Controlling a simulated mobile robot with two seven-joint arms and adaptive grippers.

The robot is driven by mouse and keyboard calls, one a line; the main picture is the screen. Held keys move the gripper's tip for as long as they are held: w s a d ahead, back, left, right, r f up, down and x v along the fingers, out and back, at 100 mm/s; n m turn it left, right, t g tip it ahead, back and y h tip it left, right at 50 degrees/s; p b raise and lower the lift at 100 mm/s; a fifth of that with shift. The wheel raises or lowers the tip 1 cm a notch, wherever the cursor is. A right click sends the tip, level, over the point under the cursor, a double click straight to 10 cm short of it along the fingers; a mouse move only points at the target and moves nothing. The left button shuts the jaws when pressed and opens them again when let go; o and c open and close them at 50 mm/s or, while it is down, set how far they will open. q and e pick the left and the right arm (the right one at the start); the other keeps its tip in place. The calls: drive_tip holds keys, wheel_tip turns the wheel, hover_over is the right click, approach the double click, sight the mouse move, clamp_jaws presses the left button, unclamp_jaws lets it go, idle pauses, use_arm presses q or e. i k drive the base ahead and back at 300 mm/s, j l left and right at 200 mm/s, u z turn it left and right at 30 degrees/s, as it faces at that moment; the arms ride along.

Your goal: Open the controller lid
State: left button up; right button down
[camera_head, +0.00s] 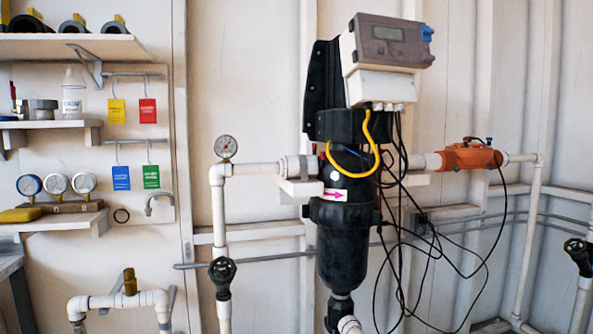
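The controller (385,62) is a white box mounted at the top of the black UV reactor (345,235), right of the middle in the head view. Its lid (391,41) is a grey-brown translucent cover with a small display behind it, and it looks closed. A blue part (427,33) sits at the lid's right edge. Neither of my grippers shows in this view.
A yellow loop (367,115) and several black cables (440,255) hang below the controller. White pipes with a gauge (226,146) stand to the left, and an orange unit (470,157) is at the right. Shelves (70,47) line the left wall.

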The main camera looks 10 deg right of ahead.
sight(427, 58)
drive_tip(key=z, duration=0.95)
